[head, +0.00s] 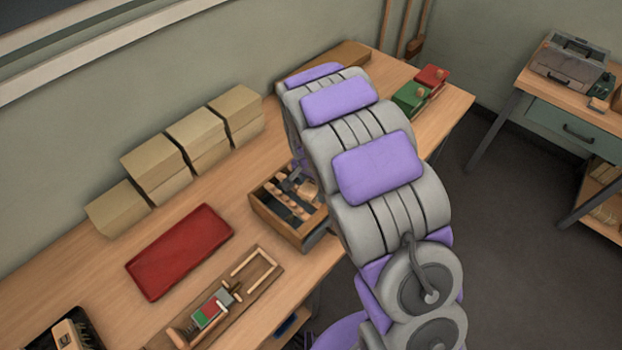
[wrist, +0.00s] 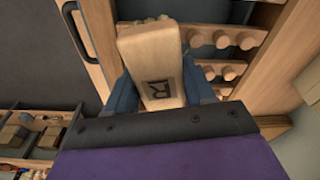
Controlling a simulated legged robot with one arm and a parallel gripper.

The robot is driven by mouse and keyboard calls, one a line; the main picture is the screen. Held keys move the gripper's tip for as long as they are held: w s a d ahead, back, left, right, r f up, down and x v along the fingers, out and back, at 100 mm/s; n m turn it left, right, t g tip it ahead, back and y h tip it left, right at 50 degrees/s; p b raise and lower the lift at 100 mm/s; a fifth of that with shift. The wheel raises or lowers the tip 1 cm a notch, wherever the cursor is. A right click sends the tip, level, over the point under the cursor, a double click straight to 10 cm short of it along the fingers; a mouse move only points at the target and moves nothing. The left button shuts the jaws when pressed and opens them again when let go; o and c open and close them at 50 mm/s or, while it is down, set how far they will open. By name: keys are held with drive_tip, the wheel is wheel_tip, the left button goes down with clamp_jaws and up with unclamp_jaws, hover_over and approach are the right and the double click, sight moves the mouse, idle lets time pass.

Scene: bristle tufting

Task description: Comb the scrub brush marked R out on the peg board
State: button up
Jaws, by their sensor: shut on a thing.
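In the wrist view my gripper (wrist: 160,95) is shut on a pale wooden scrub brush (wrist: 148,45), with a blue finger on each side. A dark R mark shows on the face turned to the camera. The brush's bristles are hidden. The peg board (wrist: 292,45), a wooden frame with rows of rounded pegs, lies just beyond and to the right of the brush. In the head view the peg board (head: 270,217) stands near the table's front edge, partly covered by my arm. I cannot tell whether brush and pegs touch.
In the head view a red tray (head: 180,252) lies left of the peg board. A wooden jig (head: 225,300) with red and green parts is in front. Several tan blocks (head: 190,145) line the wall. Green (head: 411,96) and red (head: 432,76) boxes stand at the far right end.

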drive_tip(key=shift+w+a, duration=2.8)
drive_tip(key=shift+a, duration=0.05)
drive_tip(key=shift+s+d+p, duration=0.8)
drive_tip(key=shift+s+d, duration=2.05)
drive_tip(key=shift+w+a, duration=2.9)
drive_tip(key=shift+s+d+p, duration=0.65)
drive_tip(key=shift+s+d, duration=2.25)
drive_tip(key=shift+w+a, duration=1.6)
